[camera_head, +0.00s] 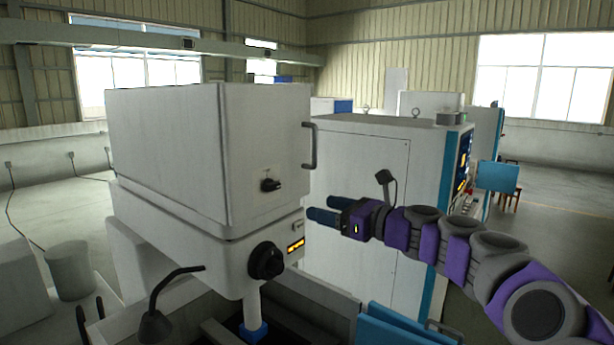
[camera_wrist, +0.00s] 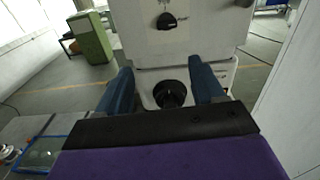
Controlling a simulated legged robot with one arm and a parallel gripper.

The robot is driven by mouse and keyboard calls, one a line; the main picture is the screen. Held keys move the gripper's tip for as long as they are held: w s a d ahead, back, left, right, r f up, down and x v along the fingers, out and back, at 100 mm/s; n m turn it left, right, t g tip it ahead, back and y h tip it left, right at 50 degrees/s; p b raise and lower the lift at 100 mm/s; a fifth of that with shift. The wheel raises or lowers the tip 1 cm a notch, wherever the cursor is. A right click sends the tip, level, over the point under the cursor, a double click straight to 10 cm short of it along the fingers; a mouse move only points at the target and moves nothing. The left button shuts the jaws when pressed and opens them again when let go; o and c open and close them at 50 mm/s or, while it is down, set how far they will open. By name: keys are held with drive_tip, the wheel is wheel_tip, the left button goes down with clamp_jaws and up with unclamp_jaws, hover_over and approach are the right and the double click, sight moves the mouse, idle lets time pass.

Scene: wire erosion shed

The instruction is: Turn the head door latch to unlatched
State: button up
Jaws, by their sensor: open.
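The head door latch (camera_head: 270,185) is a small black knob low on the front face of the white head box (camera_head: 264,130). In the wrist view the latch (camera_wrist: 167,21) shows near the top, above and between my fingers. My gripper (camera_head: 322,216) is open and empty, to the right of the latch and a little lower, apart from it. In the wrist view my gripper (camera_wrist: 163,88) has its two blue fingers spread. A larger black dial (camera_head: 266,261) sits on the lower housing; it also shows between my fingers (camera_wrist: 171,94).
A black door handle (camera_head: 311,146) stands out at the box's right edge. A tall white cabinet (camera_head: 365,165) with blue trim stands behind my gripper. A black bent lamp (camera_head: 156,322) and a grey bin (camera_head: 70,270) are at lower left.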

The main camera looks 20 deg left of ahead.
drive_tip(key=w+d+r, duration=0.1)
drive_tip(key=d, duration=0.3)
drive_tip(key=p, duration=0.2)
approach(276, 189)
drive_tip(key=shift+w+a, duration=1.35)
drive_tip(key=shift+a, duration=0.1)
drive_tip(key=shift+w+a+r+m+t, duration=0.1)
drive_tip(key=shift+a+r+m+t, duration=0.2)
drive_tip(key=shift+a+r, duration=0.05)
drive_tip(key=a, duration=0.4)
drive_tip(key=a+f, duration=0.1)
drive_tip(key=a, duration=0.1)
drive_tip(key=shift+w+p, duration=0.35)
drive_tip(key=shift+s+a+r, duration=0.2)
drive_tip(key=shift+r, duration=0.05)
drive_tip(key=shift+w+d, duration=0.3)
drive_tip(key=shift+d, duration=0.6)
drive_tip(key=shift+s+r, duration=0.1)
drive_tip(key=shift+s, duration=0.05)
drive_tip(key=shift+c, duration=1.3)
drive_tip(key=shift+a, duration=0.4)
drive_tip(key=c, duration=0.3)
drive_tip(key=shift+f, duration=0.2)
drive_tip(key=c, duration=0.5)
